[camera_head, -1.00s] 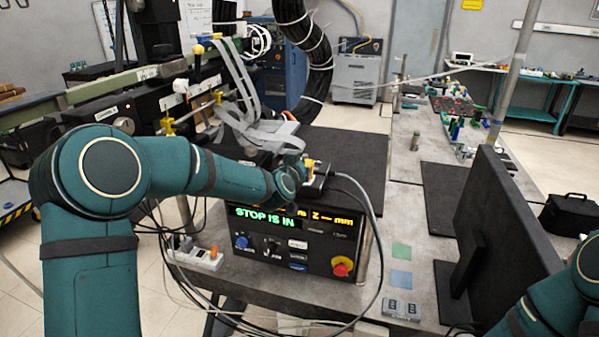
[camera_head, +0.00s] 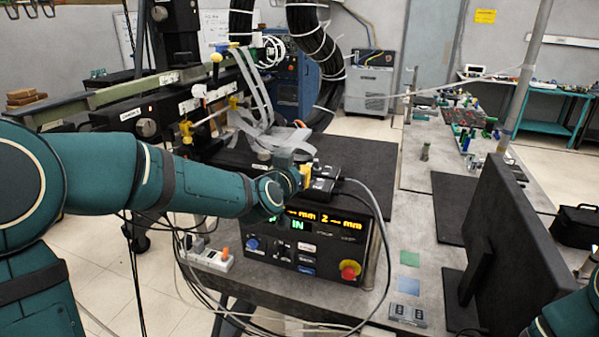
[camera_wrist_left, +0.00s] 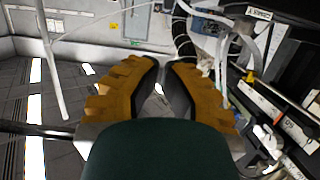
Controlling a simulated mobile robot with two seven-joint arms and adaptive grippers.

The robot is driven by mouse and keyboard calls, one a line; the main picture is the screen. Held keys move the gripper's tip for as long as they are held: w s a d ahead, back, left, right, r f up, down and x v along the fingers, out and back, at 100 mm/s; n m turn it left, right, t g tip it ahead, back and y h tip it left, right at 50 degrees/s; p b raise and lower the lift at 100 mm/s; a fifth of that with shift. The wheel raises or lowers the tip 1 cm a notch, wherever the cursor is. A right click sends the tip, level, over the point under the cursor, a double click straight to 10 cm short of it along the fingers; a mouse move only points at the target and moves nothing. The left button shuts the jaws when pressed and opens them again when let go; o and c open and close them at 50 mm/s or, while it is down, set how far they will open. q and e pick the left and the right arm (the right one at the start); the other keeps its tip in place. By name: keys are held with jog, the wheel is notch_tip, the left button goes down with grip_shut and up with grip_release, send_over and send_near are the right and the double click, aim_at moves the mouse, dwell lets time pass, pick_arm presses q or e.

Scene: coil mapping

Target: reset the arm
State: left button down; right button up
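My left arm (camera_head: 100,180) comes in from the left and stretches across in front of the rail machine. My left gripper (camera_head: 307,178) is at its end, with yellow fingers, above or behind the black control box (camera_head: 330,258); whether it touches the black parts there I cannot tell. In the left wrist view the gripper (camera_wrist_left: 162,62) shows two ridged yellow fingers with dark pads, a narrow gap between them and nothing held. My right arm (camera_head: 565,318) shows only at the lower right corner. No right gripper can be made out.
The control box has a lit display and a red stop button (camera_head: 350,270). Grey cables hang around it. A black monitor (camera_head: 515,245) stands on the right. A power strip (camera_head: 207,258) lies left of the box. The grey table (camera_head: 405,190) has bare room behind the monitor.

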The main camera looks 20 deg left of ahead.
dwell(0.4)
pick_arm(q)
jog(key=s+d+f+g+h+b, duration=0.1)
jog(key=s+d+f+g, duration=0.15)
jog(key=f, duration=0.65)
jog(key=s+d+f+g+b, duration=0.1)
jog(key=s+f+g, duration=0.15)
jog(key=f, duration=0.75)
jog(key=s+d+f+g+h, duration=0.1)
jog(key=s+d+f, duration=0.15)
jog(key=f, duration=0.65)
jog(key=s+d+f+n+g+b, duration=0.1)
jog(key=s+d+f+g, duration=0.1)
jog(key=s+f, duration=0.7)
jog(key=s+d+f+n+g+h+b, duration=0.1)
jog(key=s+d+f+g, duration=0.1)
jog(key=s+f+g, duration=0.3)
jog(key=s+f, duration=0.4)
jog(key=s, duration=0.2)
jog(key=shift+s+f, duration=0.15)
